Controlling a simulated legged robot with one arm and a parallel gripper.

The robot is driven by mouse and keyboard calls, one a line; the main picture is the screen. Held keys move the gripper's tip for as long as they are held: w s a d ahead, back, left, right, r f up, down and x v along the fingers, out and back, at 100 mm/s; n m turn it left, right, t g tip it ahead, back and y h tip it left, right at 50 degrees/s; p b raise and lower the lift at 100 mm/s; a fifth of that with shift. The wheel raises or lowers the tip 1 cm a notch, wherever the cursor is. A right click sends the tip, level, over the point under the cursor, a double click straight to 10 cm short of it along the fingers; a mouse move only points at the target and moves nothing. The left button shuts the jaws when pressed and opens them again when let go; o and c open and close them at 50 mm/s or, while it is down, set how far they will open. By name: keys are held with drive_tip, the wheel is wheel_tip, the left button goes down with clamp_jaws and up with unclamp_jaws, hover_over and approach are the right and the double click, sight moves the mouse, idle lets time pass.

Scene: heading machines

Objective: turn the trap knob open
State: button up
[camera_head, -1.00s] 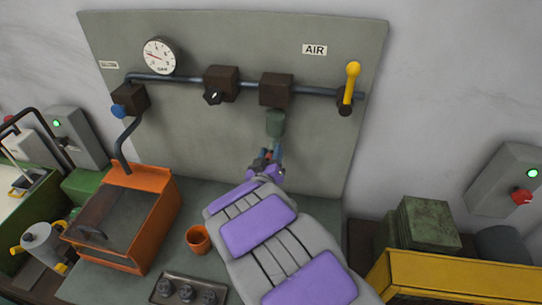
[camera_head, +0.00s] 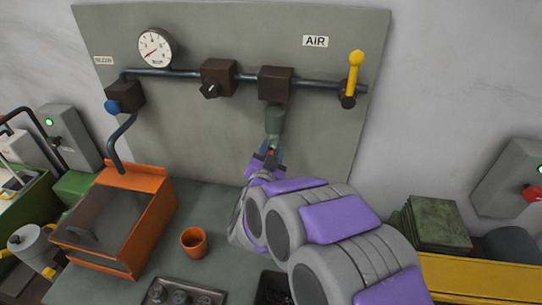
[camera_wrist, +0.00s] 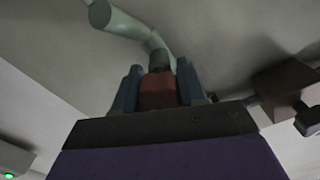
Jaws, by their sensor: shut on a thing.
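The green-grey trap bowl (camera_head: 275,120) hangs under the dark right-hand block on the pipe. It also shows at the top of the wrist view (camera_wrist: 122,20). My gripper (camera_head: 268,154) is at the bowl's lower end. In the wrist view, my blue fingers (camera_wrist: 160,86) stand on both sides of the small reddish trap knob (camera_wrist: 158,92) and are closed on it. A dark stub joins the knob to the trap above. Only a small red part of the knob shows in the head view; how far it is turned cannot be told.
The grey panel (camera_head: 200,120) carries a gauge (camera_head: 155,49), a black-knobbed block (camera_head: 218,78), a blue knob (camera_head: 111,107) and a yellow lever (camera_head: 354,78). An orange-framed box (camera_head: 125,215) and orange cup (camera_head: 194,242) stand on the bench, left of my arm.

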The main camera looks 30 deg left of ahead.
drive_tip(key=shift+m+b, duration=0.45)
drive_tip(key=shift+m, duration=0.45)
drive_tip(key=o, duration=1.1)
drive_tip(key=shift+c, duration=0.2)
drive_tip(key=shift+d+f, duration=0.1)
